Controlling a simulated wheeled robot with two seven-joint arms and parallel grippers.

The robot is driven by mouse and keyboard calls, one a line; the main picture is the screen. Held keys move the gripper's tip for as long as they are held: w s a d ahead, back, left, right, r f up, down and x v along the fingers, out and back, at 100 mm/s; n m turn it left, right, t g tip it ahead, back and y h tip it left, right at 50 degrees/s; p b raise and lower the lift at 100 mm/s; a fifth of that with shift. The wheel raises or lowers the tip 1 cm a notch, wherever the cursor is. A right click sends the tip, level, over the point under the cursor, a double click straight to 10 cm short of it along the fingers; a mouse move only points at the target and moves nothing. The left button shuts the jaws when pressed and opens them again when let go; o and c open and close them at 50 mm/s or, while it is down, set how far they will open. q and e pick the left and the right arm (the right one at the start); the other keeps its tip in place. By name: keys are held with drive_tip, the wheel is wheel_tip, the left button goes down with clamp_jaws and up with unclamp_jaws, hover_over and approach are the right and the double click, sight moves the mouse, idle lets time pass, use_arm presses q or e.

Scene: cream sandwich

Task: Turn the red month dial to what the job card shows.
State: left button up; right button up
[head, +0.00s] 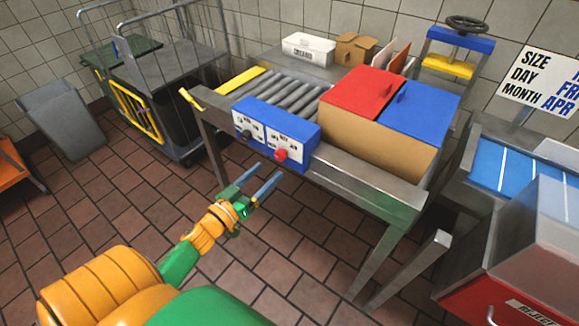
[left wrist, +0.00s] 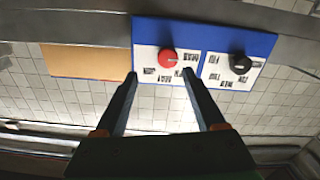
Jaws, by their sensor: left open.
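The red month dial (head: 281,155) is on the right white panel of a blue box (head: 303,133) at the table's front. A black dial (head: 246,134) is on the left panel. The printed labels around both are too small to read surely. The job card (head: 545,82) at the right reads SIZE, DAY and MONTH, with APR beside MONTH; its right edge is cut off. My left gripper (head: 267,180) is open and empty, in front of and below the red dial, apart from it. In the left wrist view the red dial (left wrist: 168,57) appears beyond and between the fingertips. My right gripper is not in view.
The metal table (head: 380,178) carries rollers (head: 284,94) and a box with red (head: 362,90) and blue (head: 420,108) lids right of the dials. A wheeled cage cart (head: 170,75) stands at the left. A red bin (head: 500,290) is at lower right. Tiled floor is clear before the dials.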

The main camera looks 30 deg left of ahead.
sight(279, 157)
use_arm(q)
drive_tip(key=w, duration=0.4)
drive_tip(key=w+a, duration=0.1)
drive_tip(key=shift+w+a+f, duration=0.1)
drive_tip(key=shift+w+f, duration=0.15)
drive_tip(key=shift+w, duration=0.45)
drive_tip(key=shift+d+r, duration=0.1)
drive_tip(key=shift+d, duration=0.25)
drive_tip(key=shift+a, duration=0.15)
drive_tip(key=c, duration=0.7)
clamp_jaws()
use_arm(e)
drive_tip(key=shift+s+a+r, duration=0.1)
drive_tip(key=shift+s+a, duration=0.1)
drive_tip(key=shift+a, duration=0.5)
